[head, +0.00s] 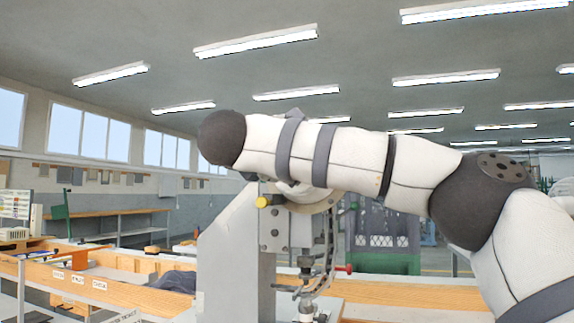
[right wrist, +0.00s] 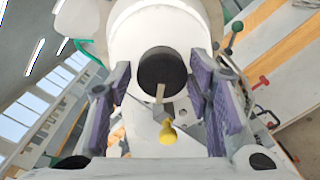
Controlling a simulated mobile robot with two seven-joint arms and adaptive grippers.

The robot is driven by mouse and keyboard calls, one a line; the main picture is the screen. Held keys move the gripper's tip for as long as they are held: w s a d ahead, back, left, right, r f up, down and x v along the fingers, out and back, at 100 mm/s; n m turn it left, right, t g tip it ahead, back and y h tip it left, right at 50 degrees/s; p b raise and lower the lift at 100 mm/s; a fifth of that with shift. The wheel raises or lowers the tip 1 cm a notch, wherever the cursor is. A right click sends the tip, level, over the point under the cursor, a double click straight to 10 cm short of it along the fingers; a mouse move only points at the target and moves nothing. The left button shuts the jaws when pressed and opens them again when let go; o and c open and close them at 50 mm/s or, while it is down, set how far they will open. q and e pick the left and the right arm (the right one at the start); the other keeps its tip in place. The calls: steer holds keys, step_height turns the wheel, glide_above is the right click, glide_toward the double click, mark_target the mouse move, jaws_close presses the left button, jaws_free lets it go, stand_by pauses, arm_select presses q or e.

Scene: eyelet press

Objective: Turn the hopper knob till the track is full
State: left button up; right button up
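The press (head: 274,240) stands upright in the middle of the head view. A small yellow knob (head: 263,201) sticks out at its upper left. The pale hopper (head: 318,203) is mostly hidden behind my right arm. A curved track (head: 328,255) runs down below it; I cannot tell how full it is. In the right wrist view, my right gripper (right wrist: 160,70) is open, its purple-padded fingers spread in front of a white drum (right wrist: 150,28) with a dark round centre. The yellow knob (right wrist: 168,132) shows between the fingers, apparently untouched. My left gripper is not in view.
A red-tipped handle (head: 345,268) sticks out at the press's right. A wooden-edged bench with labelled bins (head: 78,277) and dark cloth (head: 174,281) lies at the left. My right arm covers much of the press top.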

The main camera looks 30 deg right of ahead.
steer(key=shift+a+f, duration=0.1)
steer(key=v, duration=1.2)
